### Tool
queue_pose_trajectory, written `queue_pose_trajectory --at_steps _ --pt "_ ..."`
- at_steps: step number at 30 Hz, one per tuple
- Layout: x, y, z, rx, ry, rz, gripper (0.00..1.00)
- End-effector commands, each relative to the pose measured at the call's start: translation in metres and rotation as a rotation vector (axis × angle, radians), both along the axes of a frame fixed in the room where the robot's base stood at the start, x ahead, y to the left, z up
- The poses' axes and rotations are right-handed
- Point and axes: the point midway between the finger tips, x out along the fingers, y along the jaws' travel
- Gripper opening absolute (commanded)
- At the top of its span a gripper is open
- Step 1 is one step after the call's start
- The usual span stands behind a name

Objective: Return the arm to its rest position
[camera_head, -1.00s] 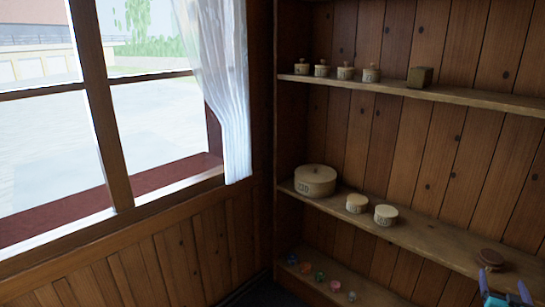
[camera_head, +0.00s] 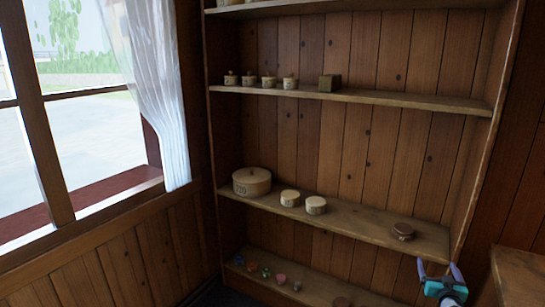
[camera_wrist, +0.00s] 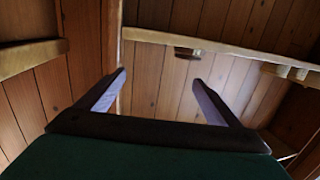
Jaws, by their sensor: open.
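My gripper (camera_head: 437,268) is at the lower right of the head view, just in front of the right end of the middle shelf (camera_head: 350,227). Its two fingers stand apart with nothing between them. In the wrist view the open fingers (camera_wrist: 158,85) point toward the plank wall and the shelf edge, and the space between them is empty. A brown round lidded piece (camera_head: 402,231) sits on that shelf, behind and left of the gripper in the head view. It does not touch the gripper.
A large round box (camera_head: 252,182) and two small round boxes (camera_head: 290,198) stand on the middle shelf. Small coloured items (camera_head: 266,271) lie below. A wooden surface (camera_head: 520,275) is at right; a curtained window at left.

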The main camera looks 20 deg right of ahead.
Motion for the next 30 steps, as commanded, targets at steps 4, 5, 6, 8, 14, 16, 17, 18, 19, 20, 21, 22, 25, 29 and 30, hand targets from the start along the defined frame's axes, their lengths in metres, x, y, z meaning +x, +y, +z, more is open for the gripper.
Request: queue_pose_trajectory --at_steps 4,5,6,8,14,16,17,18,19,20,21,22,25,29,30 --pt "-0.001 -0.001 0.0 0.0 0.0 -0.001 0.86" --pt "-0.001 -0.001 0.0 0.0 0.0 -0.001 0.86" --pt "0.004 0.002 0.0 0.0 0.0 0.006 0.86" --pt "0.008 0.004 0.0 0.0 0.0 0.011 0.86" --pt "0.025 0.015 -0.003 0.003 0.001 0.036 0.86" --pt "0.033 0.021 -0.005 0.006 0.003 0.048 0.86" --pt "0.037 0.024 -0.006 0.007 0.004 0.054 0.86" --pt "0.043 0.028 -0.008 0.009 0.004 0.063 0.86" --pt "0.047 0.032 -0.009 0.01 0.005 0.069 0.86" --pt "0.052 0.036 -0.011 0.011 0.006 0.077 0.86" --pt "0.058 0.041 -0.013 0.015 0.007 0.087 0.86" --pt "0.064 0.046 -0.015 0.016 0.009 0.095 0.86" --pt "0.085 0.065 -0.024 0.025 0.013 0.129 0.86" --pt "0.119 0.103 -0.038 0.041 0.023 0.188 0.86" --pt "0.13 0.116 -0.043 0.047 0.027 0.209 0.86"
